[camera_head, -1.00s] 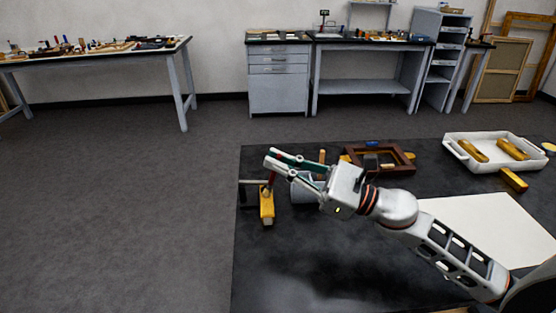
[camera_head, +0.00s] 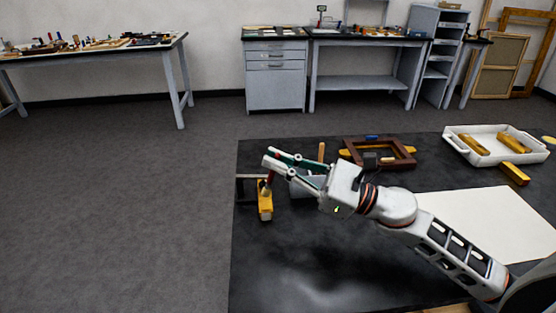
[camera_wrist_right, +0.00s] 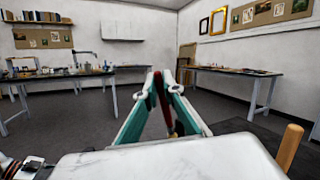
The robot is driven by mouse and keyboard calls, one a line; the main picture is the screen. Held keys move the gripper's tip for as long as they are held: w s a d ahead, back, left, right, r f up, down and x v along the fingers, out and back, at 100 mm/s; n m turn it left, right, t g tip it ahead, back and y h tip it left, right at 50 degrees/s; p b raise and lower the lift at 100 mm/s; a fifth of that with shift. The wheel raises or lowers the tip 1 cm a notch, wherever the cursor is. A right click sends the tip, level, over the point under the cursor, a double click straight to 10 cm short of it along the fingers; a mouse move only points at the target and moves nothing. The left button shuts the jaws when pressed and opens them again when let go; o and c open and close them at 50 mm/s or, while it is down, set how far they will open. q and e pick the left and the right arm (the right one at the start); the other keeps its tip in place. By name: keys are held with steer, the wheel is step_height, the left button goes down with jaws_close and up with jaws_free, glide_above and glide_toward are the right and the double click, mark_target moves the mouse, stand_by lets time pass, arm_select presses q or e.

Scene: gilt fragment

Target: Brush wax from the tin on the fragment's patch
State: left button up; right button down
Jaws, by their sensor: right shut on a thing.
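My right gripper (camera_head: 269,157) reaches left over the dark table and is shut on a brush. The brush's dark red handle (camera_wrist_right: 157,92) shows between the fingers in the wrist view, and in the head view the brush (camera_head: 269,179) hangs downward. Its lower end is at or just above the yellow-gold fragment (camera_head: 265,208); I cannot tell whether it touches. The fragment stands against a dark holder (camera_head: 245,190). A grey container (camera_head: 301,187), perhaps the tin, is partly hidden behind my gripper. The patch and any wax cannot be made out. My left gripper is out of view.
A wooden handle (camera_head: 321,151) sticks up behind my gripper. A brown frame (camera_head: 404,155), a white tray (camera_head: 482,156) with gold pieces, a gold block (camera_head: 515,174) and a white sheet (camera_head: 470,222) lie to the right. The table's front middle is clear.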

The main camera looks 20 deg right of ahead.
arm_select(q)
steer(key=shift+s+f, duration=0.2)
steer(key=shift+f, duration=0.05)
arm_select(e)
steer(key=shift+w, duration=0.1)
steer(key=shift+w, duration=0.15)
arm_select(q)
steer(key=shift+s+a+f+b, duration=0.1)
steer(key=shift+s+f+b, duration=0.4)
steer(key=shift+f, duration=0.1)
arm_select(e)
steer(key=shift+w+d, duration=0.15)
steer(key=shift+w, duration=0.55)
